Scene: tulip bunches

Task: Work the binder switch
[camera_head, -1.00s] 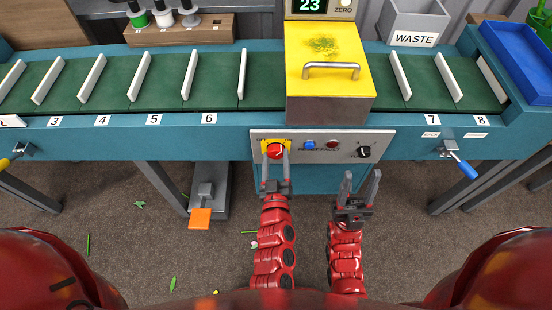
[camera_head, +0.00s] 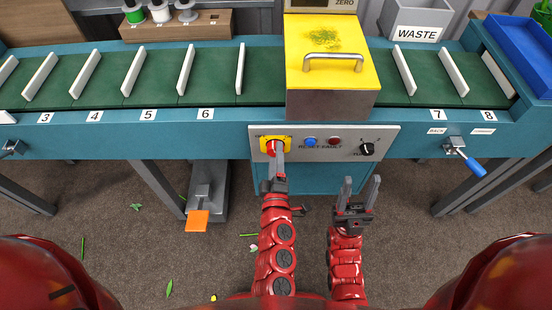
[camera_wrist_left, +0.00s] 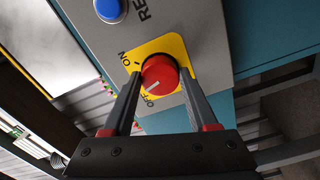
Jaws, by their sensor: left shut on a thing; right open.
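The binder switch is a red knob (camera_head: 270,147) on a yellow plate at the left of the grey control panel (camera_head: 387,133). In the left wrist view the red knob (camera_wrist_left: 160,72) sits by the words ON and OFF, and its white mark points toward OFF. My left gripper (camera_head: 277,158) is shut on the knob, with one finger on each side of it in the left wrist view (camera_wrist_left: 161,80). My right gripper (camera_head: 360,192) is open and empty, in front of and below the panel's right part.
The panel also has a blue reset button (camera_head: 310,141), a dark red fault light (camera_head: 334,141) and a black dial (camera_head: 367,149). The yellow-lidded box (camera_head: 330,82) stands above over the green conveyor (camera_head: 210,85). A blue-handled lever (camera_head: 473,166) is at right, an orange pedal (camera_head: 197,220) below.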

